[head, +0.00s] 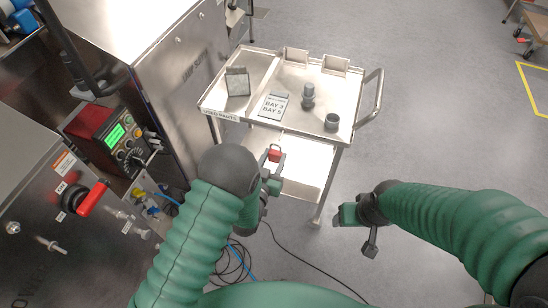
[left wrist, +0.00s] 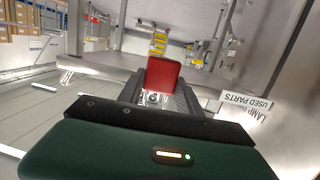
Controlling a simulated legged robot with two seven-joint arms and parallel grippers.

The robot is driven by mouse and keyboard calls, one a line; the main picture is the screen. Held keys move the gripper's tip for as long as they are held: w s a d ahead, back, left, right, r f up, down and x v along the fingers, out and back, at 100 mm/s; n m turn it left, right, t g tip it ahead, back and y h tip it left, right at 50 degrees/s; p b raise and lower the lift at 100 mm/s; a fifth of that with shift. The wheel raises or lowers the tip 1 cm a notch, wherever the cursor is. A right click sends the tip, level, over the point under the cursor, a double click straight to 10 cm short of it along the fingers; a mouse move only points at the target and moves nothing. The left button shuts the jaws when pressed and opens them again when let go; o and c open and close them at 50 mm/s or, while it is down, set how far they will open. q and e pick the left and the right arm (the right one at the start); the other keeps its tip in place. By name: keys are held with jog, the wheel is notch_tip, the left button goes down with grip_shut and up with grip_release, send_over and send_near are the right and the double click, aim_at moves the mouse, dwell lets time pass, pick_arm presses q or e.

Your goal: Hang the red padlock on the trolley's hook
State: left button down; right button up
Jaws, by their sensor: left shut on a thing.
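The red padlock (head: 274,154) is in my left gripper (head: 273,170), in front of the trolley's near side and below its top tray as seen in the head view. In the left wrist view the red padlock (left wrist: 162,80) stands between the dark fingers, which are shut on it. The trolley (head: 250,122) is a steel cart with a top tray and a lower shelf. I cannot make out its hook clearly in either view. My right gripper (head: 350,214) is right of the trolley's near leg, apart from it; its jaws are too small to read.
On the tray are a grey bolt-like part (head: 308,96), a dark cup (head: 332,122), a sign card (head: 273,104) and a metal holder (head: 237,82). A machine with a green-screen panel (head: 115,135) stands left. Cables (head: 232,262) lie on the floor.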

aim_at(276, 151)
pick_arm(q)
jog(key=shift+r+b+x, duration=0.2)
jog(key=shift+b+x, duration=0.25)
jog(key=shift+x, duration=0.9)
jog(key=shift+r+b+x, duration=0.25)
jog(key=shift+b+x, duration=0.2)
jog(key=shift+x, duration=0.95)
jog(key=shift+f+b, duration=0.75)
jog(key=shift+f, duration=0.05)
jog(key=c, duration=0.7)
grip_release()
jog(key=shift+c, duration=0.2)
jog(key=v, duration=1.6)
jog(key=shift+s+p, duration=0.35)
jog(key=shift+p, duration=0.1)
jog(key=shift+a+f, duration=0.1)
